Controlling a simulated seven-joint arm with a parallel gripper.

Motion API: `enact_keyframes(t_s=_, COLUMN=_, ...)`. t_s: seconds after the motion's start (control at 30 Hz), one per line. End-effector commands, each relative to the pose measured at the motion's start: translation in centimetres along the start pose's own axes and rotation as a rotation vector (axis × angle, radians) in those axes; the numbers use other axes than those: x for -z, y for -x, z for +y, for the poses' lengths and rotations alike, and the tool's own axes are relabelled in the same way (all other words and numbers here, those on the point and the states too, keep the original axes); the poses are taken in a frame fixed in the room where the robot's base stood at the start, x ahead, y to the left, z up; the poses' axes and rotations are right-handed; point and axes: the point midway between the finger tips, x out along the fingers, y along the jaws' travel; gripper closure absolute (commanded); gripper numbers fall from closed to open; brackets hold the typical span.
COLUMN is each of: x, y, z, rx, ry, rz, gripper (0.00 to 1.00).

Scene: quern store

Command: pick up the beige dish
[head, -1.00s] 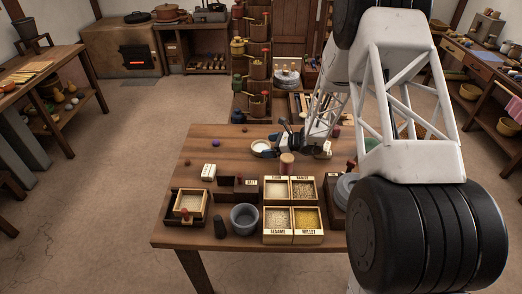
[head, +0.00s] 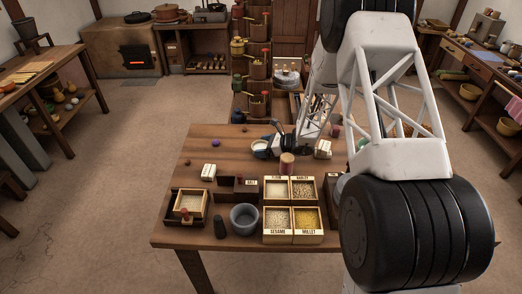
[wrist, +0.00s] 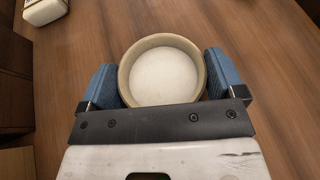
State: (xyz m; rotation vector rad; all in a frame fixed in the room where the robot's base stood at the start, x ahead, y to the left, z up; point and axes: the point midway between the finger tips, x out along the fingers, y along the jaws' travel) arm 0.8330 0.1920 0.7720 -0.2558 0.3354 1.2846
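The beige dish (wrist: 126,92) is round, with a beige rim and a white inside. In the wrist view it sits between the two blue fingers of my gripper (wrist: 163,80), one on each side, very close to its rim. The fingers are spread about the dish's width; I cannot tell whether they touch it. In the head view the dish (head: 260,152) is on the wooden table's far half, and my gripper (head: 270,148) reaches it from the right, partly hiding it.
On the table (head: 225,137), a wooden cylinder (head: 287,163) stands just nearer than my gripper. Grain boxes (head: 292,208), a grey bowl (head: 244,217) and a dark pestle-like piece (head: 220,227) stand at the front. Table left of the dish is mostly clear.

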Motion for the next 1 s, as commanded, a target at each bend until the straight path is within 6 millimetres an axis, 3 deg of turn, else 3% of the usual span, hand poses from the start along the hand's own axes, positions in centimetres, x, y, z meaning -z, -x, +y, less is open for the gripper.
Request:
enact_keyframes(t_s=0.03, x=0.0, y=0.0, z=0.0, rx=0.000, ry=0.000, rz=0.000, gripper=0.20)
enact_keyframes(t_s=0.17, x=0.0, y=0.0, z=0.0, rx=0.000, ry=0.000, rz=0.000, gripper=0.40)
enact_keyframes(t_s=0.63, x=-0.8, y=0.3, z=0.0, rx=0.000, ry=0.001, rz=0.000, gripper=0.40)
enact_keyframes(t_s=1.0, x=-4.5, y=1.9, z=0.0, rx=0.001, ry=0.003, rz=-0.001, gripper=0.40)
